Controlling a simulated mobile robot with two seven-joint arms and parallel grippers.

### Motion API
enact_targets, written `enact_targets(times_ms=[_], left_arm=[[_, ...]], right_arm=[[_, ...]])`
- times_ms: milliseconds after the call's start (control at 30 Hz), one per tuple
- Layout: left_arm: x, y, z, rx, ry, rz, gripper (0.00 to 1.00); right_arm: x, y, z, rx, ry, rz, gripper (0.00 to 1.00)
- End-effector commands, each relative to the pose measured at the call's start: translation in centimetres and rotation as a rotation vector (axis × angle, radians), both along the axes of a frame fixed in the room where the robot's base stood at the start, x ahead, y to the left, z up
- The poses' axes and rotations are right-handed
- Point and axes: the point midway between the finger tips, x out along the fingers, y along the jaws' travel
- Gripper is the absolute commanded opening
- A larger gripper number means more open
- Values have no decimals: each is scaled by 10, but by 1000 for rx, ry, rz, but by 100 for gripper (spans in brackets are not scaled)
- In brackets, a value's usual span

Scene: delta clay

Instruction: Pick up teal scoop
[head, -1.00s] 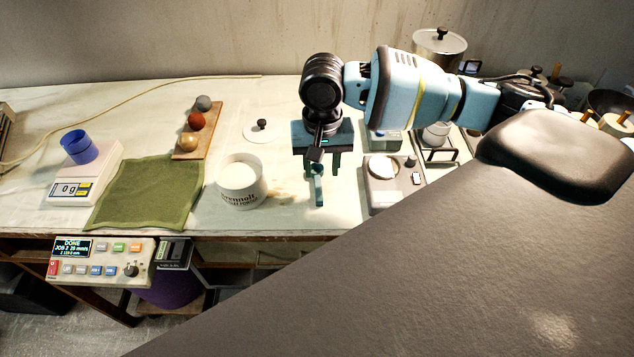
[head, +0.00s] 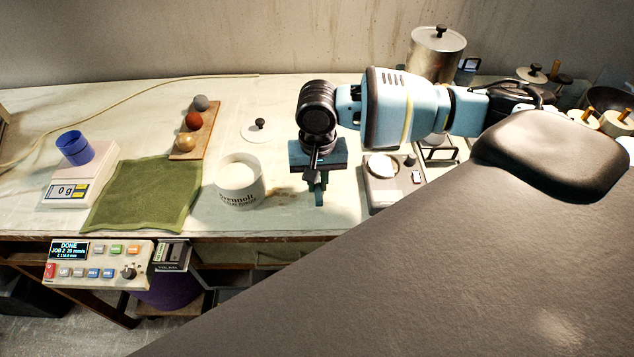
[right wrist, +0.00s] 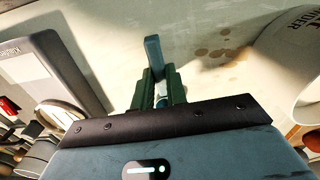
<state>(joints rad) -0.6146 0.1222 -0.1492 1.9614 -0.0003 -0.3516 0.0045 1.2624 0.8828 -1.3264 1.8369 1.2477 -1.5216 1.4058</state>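The teal scoop (right wrist: 153,52) shows in the right wrist view as a narrow teal bar sticking out past my right gripper's fingertips (right wrist: 161,78). In the head view a small part of the scoop (head: 319,198) shows below my right gripper (head: 319,182), over the table right of the white tub. The dark green fingers are close together, one on each side of the scoop, and look shut on it. The rest of the scoop is hidden by the fingers and gripper body. I cannot tell whether it touches the table. My left gripper is not in view.
A white tub (head: 240,184) of powder stands just left of the gripper. A grey scale (head: 385,190) stands close on the right. A green cloth (head: 145,195), a scale with a blue cup (head: 75,147) and a board with balls (head: 210,135) lie further left.

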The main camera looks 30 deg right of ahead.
Motion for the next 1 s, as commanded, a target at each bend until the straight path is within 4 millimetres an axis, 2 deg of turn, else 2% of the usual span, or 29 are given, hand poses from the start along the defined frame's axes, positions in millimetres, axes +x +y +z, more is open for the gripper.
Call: enact_targets(times_ms=[467,733,1000], left_arm=[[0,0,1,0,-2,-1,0],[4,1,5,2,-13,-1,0],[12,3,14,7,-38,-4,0]], right_arm=[[0,0,6,0,-1,1,0],[0,1,39,1,-2,1,0],[-50,48,43,3,0,8,0]])
